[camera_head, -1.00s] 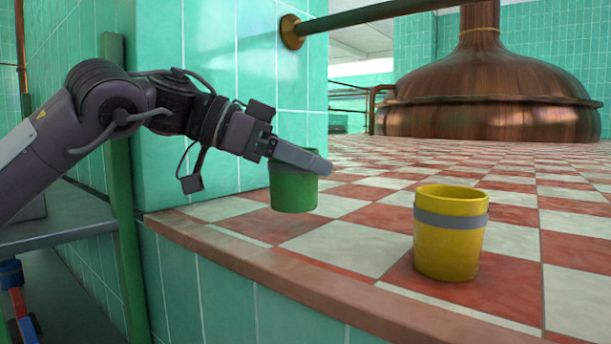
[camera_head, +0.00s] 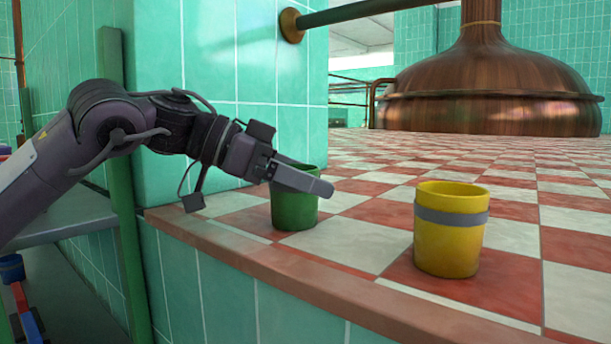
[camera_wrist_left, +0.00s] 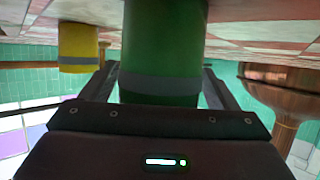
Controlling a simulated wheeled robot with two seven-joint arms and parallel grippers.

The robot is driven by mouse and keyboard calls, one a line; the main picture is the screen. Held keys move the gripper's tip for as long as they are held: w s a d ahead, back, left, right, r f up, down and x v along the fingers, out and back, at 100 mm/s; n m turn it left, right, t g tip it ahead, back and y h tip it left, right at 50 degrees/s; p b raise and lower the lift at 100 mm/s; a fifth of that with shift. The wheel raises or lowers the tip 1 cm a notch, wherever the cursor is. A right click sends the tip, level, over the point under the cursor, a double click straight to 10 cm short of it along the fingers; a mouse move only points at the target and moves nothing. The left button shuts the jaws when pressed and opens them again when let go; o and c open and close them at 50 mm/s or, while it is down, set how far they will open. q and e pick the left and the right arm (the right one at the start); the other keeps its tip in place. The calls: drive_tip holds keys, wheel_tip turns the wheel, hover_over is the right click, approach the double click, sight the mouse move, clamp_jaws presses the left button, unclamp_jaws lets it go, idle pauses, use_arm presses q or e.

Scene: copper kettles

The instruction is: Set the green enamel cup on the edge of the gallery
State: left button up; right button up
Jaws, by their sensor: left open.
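The green enamel cup (camera_head: 294,212) stands upright on the checkered gallery floor (camera_head: 345,246), close to its front-left edge. My left gripper (camera_head: 316,178) is open, its two fingers apart on either side of the cup near its rim. In the left wrist view, which is upside down, the green cup (camera_wrist_left: 163,50) with a grey band fills the space between the spread fingers. I cannot tell whether a finger still touches it. My right gripper is not in view.
A yellow cup (camera_head: 449,245) with a grey band stands to the right, near the edge. A green-tiled pillar (camera_head: 228,90) rises just behind my left arm. A green post (camera_head: 122,200) is at the left. A copper kettle (camera_head: 488,95) stands far back. The floor between is clear.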

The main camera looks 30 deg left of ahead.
use_arm(q)
drive_tip(key=shift+r, duration=0.15)
drive_tip(key=shift+s+a, duration=0.25)
drive_tip(key=b+v, duration=0.3)
drive_tip(key=v, duration=0.8)
drive_tip(key=shift+r+b, duration=0.2)
drive_tip(key=shift+b, duration=0.2)
